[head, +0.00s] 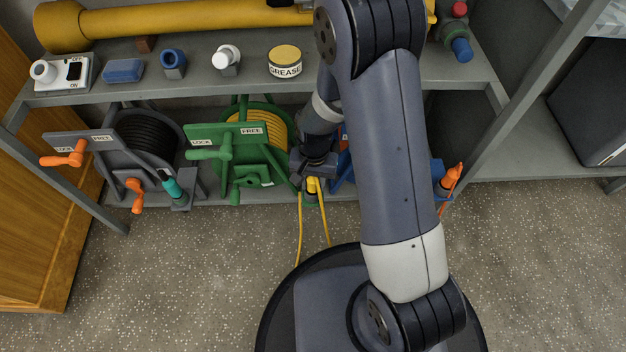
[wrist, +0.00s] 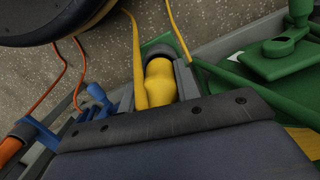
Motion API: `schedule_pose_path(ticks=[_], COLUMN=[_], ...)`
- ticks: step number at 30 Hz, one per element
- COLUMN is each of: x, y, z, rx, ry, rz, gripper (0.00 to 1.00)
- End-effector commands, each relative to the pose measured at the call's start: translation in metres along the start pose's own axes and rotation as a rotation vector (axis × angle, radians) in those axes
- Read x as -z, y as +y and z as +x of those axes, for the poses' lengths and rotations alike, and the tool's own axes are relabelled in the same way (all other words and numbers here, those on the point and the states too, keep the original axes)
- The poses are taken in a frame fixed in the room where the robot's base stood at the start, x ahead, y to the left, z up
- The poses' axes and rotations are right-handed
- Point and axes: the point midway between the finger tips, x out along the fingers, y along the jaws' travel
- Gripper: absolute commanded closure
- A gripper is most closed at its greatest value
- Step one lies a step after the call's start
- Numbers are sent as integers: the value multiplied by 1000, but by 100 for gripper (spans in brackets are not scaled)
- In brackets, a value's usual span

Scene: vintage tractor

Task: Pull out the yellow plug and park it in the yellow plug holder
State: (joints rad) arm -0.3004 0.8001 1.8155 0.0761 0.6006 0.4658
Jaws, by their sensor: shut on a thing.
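The yellow plug (head: 313,186) is in my gripper (head: 314,172), which is shut on it in front of the green reel. In the wrist view the yellow plug (wrist: 160,82) sticks out past the dark jaw (wrist: 165,120). Its far end meets a dark round socket (wrist: 162,48) on a grey and green bracket (wrist: 183,75); I cannot tell how deep it sits. A yellow cable (wrist: 138,60) runs beside the plug. I cannot tell whether this bracket is the plug holder. My gripper hides part of the plug.
The green reel (head: 222,140) with yellow cable stands left of my gripper. A black reel (head: 150,135) with orange handles stands farther left, beside a teal plug (head: 171,185). An orange plug (head: 452,178) stands at the right. The upper shelf (head: 200,83) overhangs. The floor in front is open.

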Motion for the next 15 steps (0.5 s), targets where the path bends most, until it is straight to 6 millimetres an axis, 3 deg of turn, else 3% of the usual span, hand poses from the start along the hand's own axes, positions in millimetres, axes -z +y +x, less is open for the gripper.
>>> schedule_pose_path(ticks=[3,4,12,15], x=[0,0,0,0], y=[0,0,0,0], z=[4,3,3,3], rx=[0,0,0,0], ry=[0,0,0,0], rz=[0,0,0,0], gripper=[100,68,46,44])
